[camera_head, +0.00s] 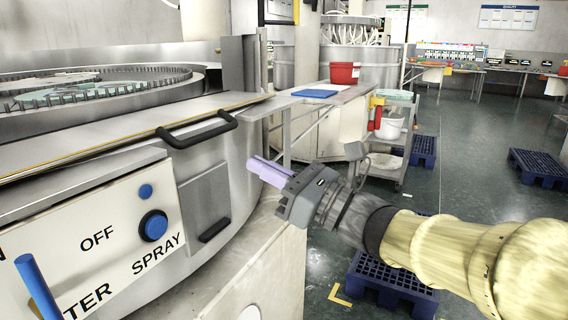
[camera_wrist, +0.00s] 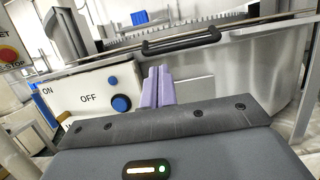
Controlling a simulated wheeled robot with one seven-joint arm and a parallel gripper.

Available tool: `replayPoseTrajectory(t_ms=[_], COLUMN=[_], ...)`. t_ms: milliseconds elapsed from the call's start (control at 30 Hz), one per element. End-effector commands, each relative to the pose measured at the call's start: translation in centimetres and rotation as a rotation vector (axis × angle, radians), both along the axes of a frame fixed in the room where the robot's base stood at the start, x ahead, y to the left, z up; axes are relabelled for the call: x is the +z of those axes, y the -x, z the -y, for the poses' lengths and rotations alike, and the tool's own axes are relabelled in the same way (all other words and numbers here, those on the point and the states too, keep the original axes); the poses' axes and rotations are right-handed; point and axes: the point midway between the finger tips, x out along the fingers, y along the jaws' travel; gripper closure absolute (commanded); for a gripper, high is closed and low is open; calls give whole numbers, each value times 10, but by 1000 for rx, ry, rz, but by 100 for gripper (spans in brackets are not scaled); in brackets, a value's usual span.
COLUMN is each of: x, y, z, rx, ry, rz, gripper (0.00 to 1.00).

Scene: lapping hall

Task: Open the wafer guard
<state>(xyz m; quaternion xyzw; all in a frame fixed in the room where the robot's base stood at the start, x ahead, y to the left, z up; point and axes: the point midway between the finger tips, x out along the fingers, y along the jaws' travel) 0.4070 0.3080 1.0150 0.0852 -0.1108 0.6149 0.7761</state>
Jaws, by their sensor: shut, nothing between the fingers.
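The wafer guard appears to be the metal panel (camera_head: 115,123) with a yellow edge along the front of the lapping machine. It lies flat below the round plate. Its black bar handle (camera_head: 198,131) is at the front edge. The handle also shows in the wrist view (camera_wrist: 181,41), beyond and above my fingertips. My gripper (camera_head: 258,166) has pale purple fingers, shut and empty. In the head view it is right of and below the handle, apart from it. The fingers also show in the wrist view (camera_wrist: 157,75).
A control panel (camera_head: 88,228) with blue knobs and OFF and SPRAY labels is at lower left. A small hatch (camera_head: 206,203) is in the machine's front. A red bin (camera_head: 344,73) stands on a table behind. Blue pallets (camera_head: 537,167) lie on the floor at right.

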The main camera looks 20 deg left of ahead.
Motion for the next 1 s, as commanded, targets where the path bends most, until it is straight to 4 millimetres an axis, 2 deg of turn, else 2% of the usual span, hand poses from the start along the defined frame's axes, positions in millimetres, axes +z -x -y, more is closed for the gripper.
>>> replayPoseTrajectory(t_ms=[133, 267, 367, 500, 633, 733, 833, 1000], x=[-2, -13, -32, -70, -111, -145, -179, -237], y=[-5, -28, -56, -92, -112, -117, -113, -86], z=[2, 15, 36, 77, 120, 155, 190, 243], rx=[-15, -90, -191, -363, -527, -655, -784, -1008], ry=[-2, -23, -71, -200, -379, -554, -762, -1199], rz=[-35, -209, -449, -841, -1191, -1444, -1675, -2004], gripper=[100, 100, 100, 100, 100, 100, 100, 100])
